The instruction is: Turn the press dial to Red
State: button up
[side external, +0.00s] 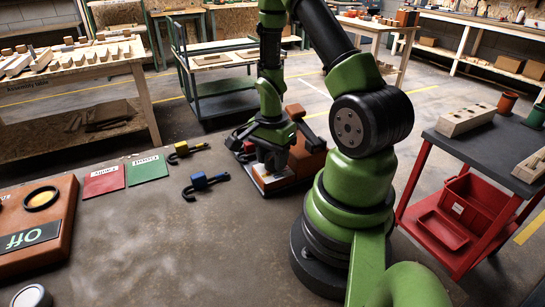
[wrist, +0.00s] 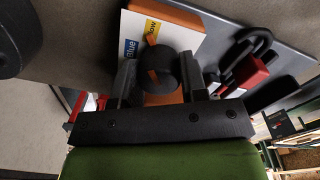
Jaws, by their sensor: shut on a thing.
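The press dial (wrist: 168,72) is a black round knob with an orange mark, on a white and orange panel. In the wrist view the panel's blue "Blue" label (wrist: 130,48) and yellow "Yellow" label (wrist: 152,31) show beside the knob. The orange mark lies on the side facing these labels; its exact setting is hard to tell. My gripper (wrist: 162,76) is shut on the dial, one dark finger on each side. In the side view my gripper (side external: 268,160) is down over the orange press (side external: 308,160) and hides the dial. No Red label is visible.
A blue padlock (side external: 203,183) and a yellow padlock (side external: 186,149) lie on the grey table left of the press. A red card (side external: 103,180), a green card (side external: 147,168) and a brown "Off" box (side external: 45,210) are further left. A red-shelved cart (side external: 455,210) stands at right.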

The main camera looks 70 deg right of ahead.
jog(key=n, duration=1.1)
jog(key=shift+n, duration=0.3)
jog(key=n, duration=1.1)
jog(key=shift+a, duration=0.1)
dwell(0.3)
jog(key=o, duration=0.9)
